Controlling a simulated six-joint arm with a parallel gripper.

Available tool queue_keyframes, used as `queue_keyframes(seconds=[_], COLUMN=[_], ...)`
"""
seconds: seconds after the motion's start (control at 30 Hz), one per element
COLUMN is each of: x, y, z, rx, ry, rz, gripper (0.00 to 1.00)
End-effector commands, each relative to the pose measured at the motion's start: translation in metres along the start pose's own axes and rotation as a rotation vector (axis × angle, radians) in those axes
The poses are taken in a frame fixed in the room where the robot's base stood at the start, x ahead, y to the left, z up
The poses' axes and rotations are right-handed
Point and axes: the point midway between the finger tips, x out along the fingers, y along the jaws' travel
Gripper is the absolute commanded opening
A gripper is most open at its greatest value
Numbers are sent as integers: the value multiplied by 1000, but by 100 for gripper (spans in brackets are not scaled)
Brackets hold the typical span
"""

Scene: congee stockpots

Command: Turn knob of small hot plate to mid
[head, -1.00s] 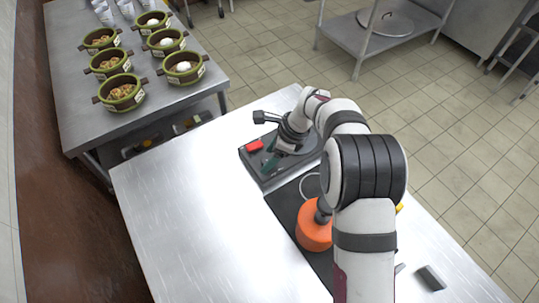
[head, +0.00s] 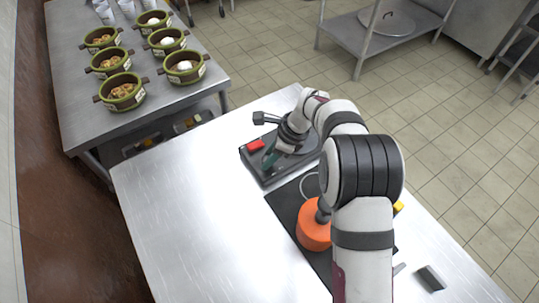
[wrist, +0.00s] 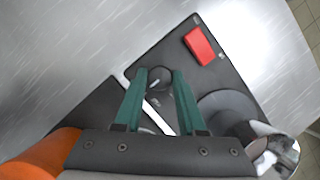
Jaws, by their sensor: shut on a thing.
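The small hot plate (head: 254,167) is a dark flat unit at the far edge of the steel table, with a red switch (head: 255,145) at its left corner; the switch also shows in the wrist view (wrist: 200,45). Its round plate (wrist: 228,108) is partly covered by my arm in the head view. My gripper (head: 267,163) has green fingers and reaches down to the hot plate's front side. In the wrist view my gripper (wrist: 161,74) is shut on the round dark knob (wrist: 158,80), one finger on each side. A pale mark shows on the knob.
An orange pot (head: 312,236) stands on a black surface (head: 284,204) near my arm. A small dark block (head: 431,278) lies at the lower right. Bare steel table (head: 200,215) is clear on the left. Green bowls (head: 121,92) stand on another table behind.

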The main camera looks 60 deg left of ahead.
Motion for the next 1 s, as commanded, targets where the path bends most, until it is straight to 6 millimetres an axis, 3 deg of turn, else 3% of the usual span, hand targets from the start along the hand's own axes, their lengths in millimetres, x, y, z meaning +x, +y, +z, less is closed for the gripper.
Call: queue_keyframes(seconds=[1.0], x=[0], y=[-4], z=[2], rx=[-625], ry=[0], rz=[256], gripper=[0])
